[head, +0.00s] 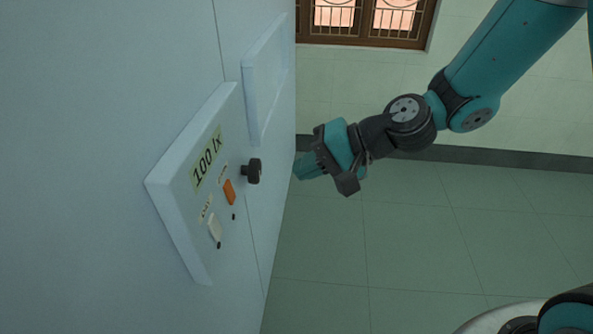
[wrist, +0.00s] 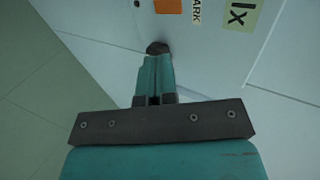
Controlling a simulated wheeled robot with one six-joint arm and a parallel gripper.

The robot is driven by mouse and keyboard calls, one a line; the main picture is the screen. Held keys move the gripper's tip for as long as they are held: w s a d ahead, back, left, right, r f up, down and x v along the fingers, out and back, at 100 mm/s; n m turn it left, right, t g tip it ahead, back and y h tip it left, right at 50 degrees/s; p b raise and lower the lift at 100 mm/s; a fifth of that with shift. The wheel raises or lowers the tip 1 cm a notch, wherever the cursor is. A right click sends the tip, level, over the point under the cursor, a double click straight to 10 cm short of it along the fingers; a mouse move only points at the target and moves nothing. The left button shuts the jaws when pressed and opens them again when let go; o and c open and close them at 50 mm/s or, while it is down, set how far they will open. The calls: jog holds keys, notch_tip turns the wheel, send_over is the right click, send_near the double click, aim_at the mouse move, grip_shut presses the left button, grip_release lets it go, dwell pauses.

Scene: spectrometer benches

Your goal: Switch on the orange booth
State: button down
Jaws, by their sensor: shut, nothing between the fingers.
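A pale control panel (head: 172,183) is mounted on the light blue wall at the left of the head view. The orange switch also shows at the top of the wrist view (wrist: 168,6), beside a label reading "ARK". My gripper (head: 302,169) is shut and empty, pointing at the panel, to the right of the knob with a gap in the head view. In the wrist view its fingertips (wrist: 154,63) overlap the knob (wrist: 157,47).
A second blank pale panel (head: 264,80) stands out from the wall above the control panel. Small dark dots (head: 219,245) sit by the switches. Open tiled floor (head: 400,230) lies to the right. A barred window (head: 365,18) is in the far wall.

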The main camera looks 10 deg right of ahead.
aim_at(234, 198)
jog(key=shift+y, duration=0.7)
jog(key=f+b, duration=0.1)
jog(key=b, duration=0.1)
jog(key=d+f+b, duration=0.1)
jog(key=f+b, duration=0.2)
jog(key=shift+s+d+b, duration=0.15)
jog(key=shift+d+b, duration=0.1)
jog(key=shift+b, duration=0.1)
jog(key=shift+r, duration=0.15)
jog(key=shift+a, duration=0.15)
jog(key=p+x, duration=0.1)
jog(key=x, duration=0.8)
jog(key=r+p+x, duration=0.1)
jog(key=x, duration=0.3)
jog(key=shift+w+a+p, duration=0.3)
jog(key=shift+w+a, duration=0.1)
jog(key=shift+a, duration=0.1)
